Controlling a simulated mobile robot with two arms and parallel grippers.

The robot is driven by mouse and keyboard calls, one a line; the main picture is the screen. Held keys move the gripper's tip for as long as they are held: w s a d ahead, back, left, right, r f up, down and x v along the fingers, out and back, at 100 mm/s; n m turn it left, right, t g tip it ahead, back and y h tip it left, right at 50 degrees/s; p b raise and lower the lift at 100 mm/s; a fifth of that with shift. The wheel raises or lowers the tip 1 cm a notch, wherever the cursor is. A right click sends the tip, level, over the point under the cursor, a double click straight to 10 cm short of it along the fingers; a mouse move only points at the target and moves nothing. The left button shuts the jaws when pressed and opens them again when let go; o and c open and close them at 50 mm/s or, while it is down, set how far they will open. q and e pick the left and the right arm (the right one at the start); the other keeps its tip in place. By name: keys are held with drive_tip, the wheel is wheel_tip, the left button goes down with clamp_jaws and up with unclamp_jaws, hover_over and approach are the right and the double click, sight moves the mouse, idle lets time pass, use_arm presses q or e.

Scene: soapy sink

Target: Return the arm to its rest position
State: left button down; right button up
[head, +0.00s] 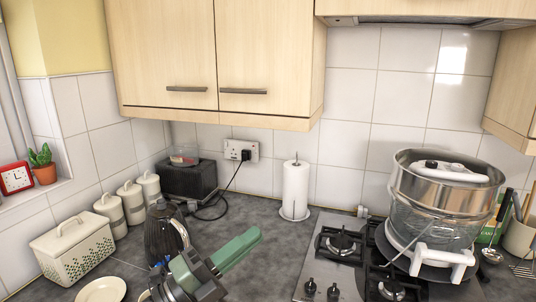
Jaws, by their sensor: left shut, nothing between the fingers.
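My left gripper (250,239) is low in the middle of the head view, over the grey worktop (276,228). Its green fingers are shut with nothing between them and point up and to the right. The gripper body is at the bottom edge, in front of a dark ribbed kettle (164,232), partly covering it. I cannot tell how far apart they are. The rest of the left arm is cut off by the bottom edge. My right gripper is not in view.
A paper towel roll (295,188) stands behind the fingers. A gas hob (318,267) with stacked cookware (436,185) is at right. A bread bin (75,247), several canisters (132,202) and a black toaster (188,180) stand at left. Wall cupboards (215,60) hang above.

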use_arm(q)
drive_tip(key=w+a+f+n+t+y, duration=0.1)
drive_tip(key=a+f+n+t+y, duration=0.3)
drive_tip(key=a+n+y, duration=0.5)
drive_tip(key=w+a+f+n+t+y, duration=0.1)
drive_tip(key=a+f+n+t+y, duration=0.5)
drive_tip(key=n, duration=0.5)
drive_tip(key=s+a+f+n+g+y, duration=0.3)
drive_tip(key=f+n+g+y, duration=0.2)
drive_tip(key=f+g, duration=0.3)
drive_tip(key=s+d+f+n+g+h, duration=0.1)
drive_tip(key=s+f+n+g, duration=0.1)
drive_tip(key=s+f+g, duration=0.65)
drive_tip(key=s+f+n+g, duration=0.25)
drive_tip(key=s+f, duration=0.75)
drive_tip(key=s, duration=0.6)
wheel_tip(320, 180, down, 32)
drive_tip(key=s+f+m+g+b, duration=0.1)
drive_tip(key=b, duration=0.5)
drive_tip(key=s+a+f+g+b, duration=0.1)
drive_tip(key=s+a+f+b, duration=0.2)
drive_tip(key=s+f, duration=1.4)
wheel_tip(320, 180, down, 3)
drive_tip(key=shift+r+b, duration=0.15)
drive_tip(key=shift+b, duration=0.35)
